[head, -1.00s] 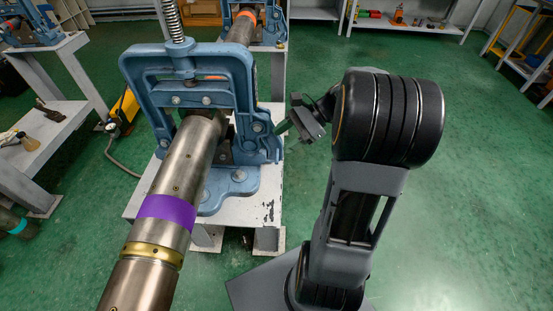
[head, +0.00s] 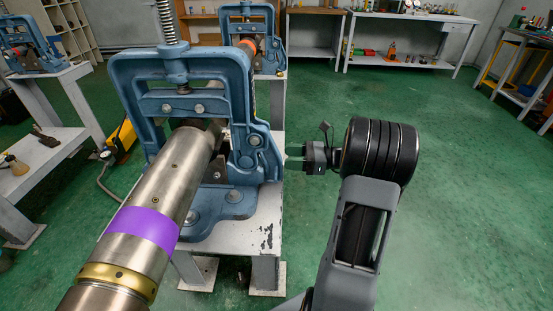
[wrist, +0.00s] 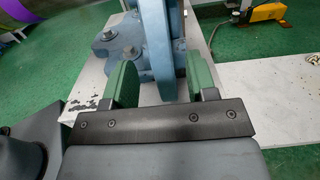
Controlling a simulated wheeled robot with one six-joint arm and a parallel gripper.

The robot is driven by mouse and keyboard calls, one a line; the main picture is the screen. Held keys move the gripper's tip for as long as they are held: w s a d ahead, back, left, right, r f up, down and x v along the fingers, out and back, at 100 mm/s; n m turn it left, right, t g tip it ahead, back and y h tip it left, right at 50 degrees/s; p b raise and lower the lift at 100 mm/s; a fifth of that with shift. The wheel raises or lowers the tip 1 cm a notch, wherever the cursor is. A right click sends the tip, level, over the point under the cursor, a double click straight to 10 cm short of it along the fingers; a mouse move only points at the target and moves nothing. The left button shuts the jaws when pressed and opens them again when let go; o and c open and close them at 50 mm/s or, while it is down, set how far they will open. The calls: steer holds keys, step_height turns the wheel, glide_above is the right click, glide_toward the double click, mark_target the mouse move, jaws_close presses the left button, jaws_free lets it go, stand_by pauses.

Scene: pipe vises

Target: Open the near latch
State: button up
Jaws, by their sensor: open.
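The near blue pipe vise (head: 126,95) stands on a white bench, clamped around a steel pipe (head: 165,175) with a purple band. Its latch (head: 254,150) is at the right side of the frame and looks upright against it. My gripper (head: 289,153) is just right of the latch, level and pointing left at it, with a small gap. In the wrist view, the open green fingers (wrist: 162,82) are spread, and the upright blue latch part (wrist: 158,45) lies ahead between them. Nothing is gripped. The fingertips' exact distance from the latch cannot be told.
The bench top (head: 262,222) shows bare at the right of the vise base. A second vise (head: 247,20) with its pipe stands behind. A yellow tool (head: 122,134) is on the floor at left. The green floor to the right is clear up to a shelf (head: 405,50).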

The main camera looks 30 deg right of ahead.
mark_target(281, 156)
steer(key=shift+b+x, duration=0.3)
steer(key=shift+x, duration=2.05)
jaws_close()
